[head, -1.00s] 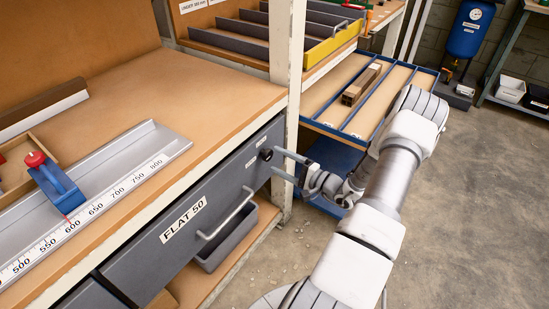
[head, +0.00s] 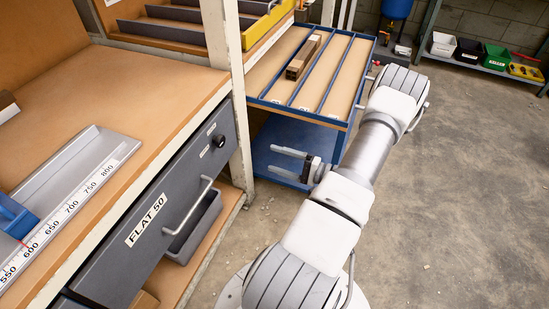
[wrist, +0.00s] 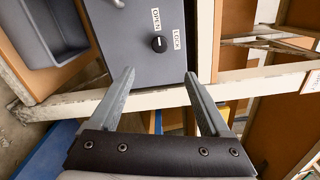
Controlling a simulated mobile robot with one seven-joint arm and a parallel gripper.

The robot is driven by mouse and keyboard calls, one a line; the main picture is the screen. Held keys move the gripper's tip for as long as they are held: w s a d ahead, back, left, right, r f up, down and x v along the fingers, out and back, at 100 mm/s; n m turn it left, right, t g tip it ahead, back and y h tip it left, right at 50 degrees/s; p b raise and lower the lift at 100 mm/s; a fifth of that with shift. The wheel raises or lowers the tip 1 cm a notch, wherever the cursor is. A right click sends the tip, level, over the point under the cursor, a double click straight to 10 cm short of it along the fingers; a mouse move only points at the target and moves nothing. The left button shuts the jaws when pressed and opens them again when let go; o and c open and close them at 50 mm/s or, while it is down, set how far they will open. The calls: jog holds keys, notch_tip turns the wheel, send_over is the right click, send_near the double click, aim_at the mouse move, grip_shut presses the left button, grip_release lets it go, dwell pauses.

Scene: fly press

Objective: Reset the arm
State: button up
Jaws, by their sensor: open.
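My gripper (head: 290,164) is open and empty in the head view, with its two fingers pointing left toward the bench's drawer side. It is apart from the grey drawer front (head: 163,205) marked FLAT 50. In the wrist view the gripper's two fingers (wrist: 156,88) are spread wide with nothing between them. Beyond them is the drawer end with a black knob (wrist: 159,44) between OPEN and LOCK labels. The same knob (head: 219,140) shows in the head view, to the left of my gripper. My arm reaches forward from the bottom of the head view.
A trolley with a blue-edged divided tray (head: 349,77) stands ahead, holding brown bars (head: 303,58). A bench post (head: 228,100) stands left of my gripper. A shelf of coloured bins (head: 482,54) is at the back right. The floor (head: 460,190) to the right is clear.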

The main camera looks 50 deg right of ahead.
dwell(0.4)
jog(key=w+a+r+n+g+y+p, duration=0.1)
jog(key=w+a+r+n+g, duration=0.1)
jog(key=a+r+n+g, duration=0.6)
jog(key=w+a+r+n+g+y+p, duration=0.2)
jog(key=a+r+n+g, duration=0.4)
jog(key=a+r, duration=0.4)
jog(key=s+a+r+n+h+p, duration=0.25)
jog(key=a+r+n+h, duration=0.5)
jog(key=r, duration=0.75)
jog(key=s+a+f+m+t+h+b, duration=0.25)
jog(key=s+a+m+b, duration=0.3)
jog(key=s, duration=0.35)
notch_tip(320, 180, up, 20)
jog(key=p, duration=1.9)
jog(key=shift+n+y, duration=0.4)
jog(key=shift+w, duration=0.1)
